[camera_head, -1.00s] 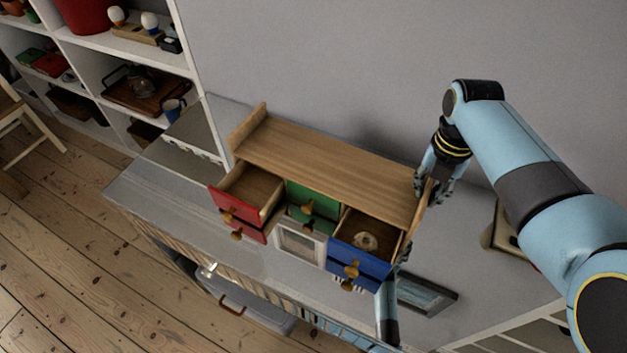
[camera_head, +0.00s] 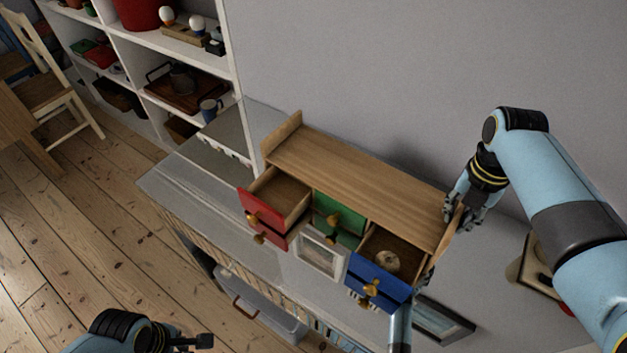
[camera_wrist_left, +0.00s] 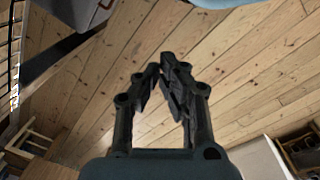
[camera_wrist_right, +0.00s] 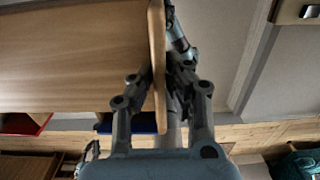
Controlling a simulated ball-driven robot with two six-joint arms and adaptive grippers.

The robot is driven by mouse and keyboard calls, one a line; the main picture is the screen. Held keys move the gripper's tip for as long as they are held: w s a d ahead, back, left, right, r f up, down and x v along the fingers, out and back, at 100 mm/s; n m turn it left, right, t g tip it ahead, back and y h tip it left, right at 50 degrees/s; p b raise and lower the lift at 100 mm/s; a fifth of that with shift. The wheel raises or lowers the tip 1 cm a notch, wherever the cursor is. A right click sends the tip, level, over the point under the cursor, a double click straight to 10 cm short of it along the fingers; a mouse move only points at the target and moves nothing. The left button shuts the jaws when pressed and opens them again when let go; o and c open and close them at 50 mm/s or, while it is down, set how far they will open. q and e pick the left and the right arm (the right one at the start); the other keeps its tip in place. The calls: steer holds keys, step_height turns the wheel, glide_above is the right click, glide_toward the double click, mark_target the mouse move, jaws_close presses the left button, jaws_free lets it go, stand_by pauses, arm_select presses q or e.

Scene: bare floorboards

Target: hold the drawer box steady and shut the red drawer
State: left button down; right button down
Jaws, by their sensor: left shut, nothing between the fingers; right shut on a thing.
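The wooden drawer box (camera_head: 360,185) stands on a grey cabinet top by the wall. Its upper red drawer (camera_head: 262,213), at the left end, is pulled out and looks empty. My right gripper (camera_head: 460,212) is shut on the box's raised right end panel. In the right wrist view the panel (camera_wrist_right: 158,60) stands between the fingers (camera_wrist_right: 162,88). My left gripper (camera_head: 203,342) is at the bottom left of the head view, low and well apart from the box. In the left wrist view its fingers (camera_wrist_left: 168,72) are together and empty, above floorboards.
A blue drawer (camera_head: 380,280) is also pulled out, with a small round thing (camera_head: 387,262) inside. A green drawer (camera_head: 338,222) is between. White shelves (camera_head: 237,70) stand at the left.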

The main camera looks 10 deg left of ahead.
arm_select(q)
steer(key=w+d+r+n+t+h, duration=0.25)
steer(key=w+r+n, duration=0.75)
steer(key=w+r, duration=0.85)
steer(key=shift+t+y, duration=0.35)
steer(key=shift+y, duration=0.1)
steer(key=w+d+f, duration=0.1)
steer(key=f, duration=0.1)
steer(key=w+d+f, duration=0.1)
steer(key=w+f, duration=0.1)
steer(key=w+d+f, duration=0.1)
steer(key=f, duration=0.2)
steer(key=shift+w+d+f, duration=0.1)
steer(key=shift+w+d, duration=0.05)
steer(key=shift+d, duration=0.1)
steer(key=shift+w+d, duration=0.2)
steer(key=shift+w, duration=0.2)
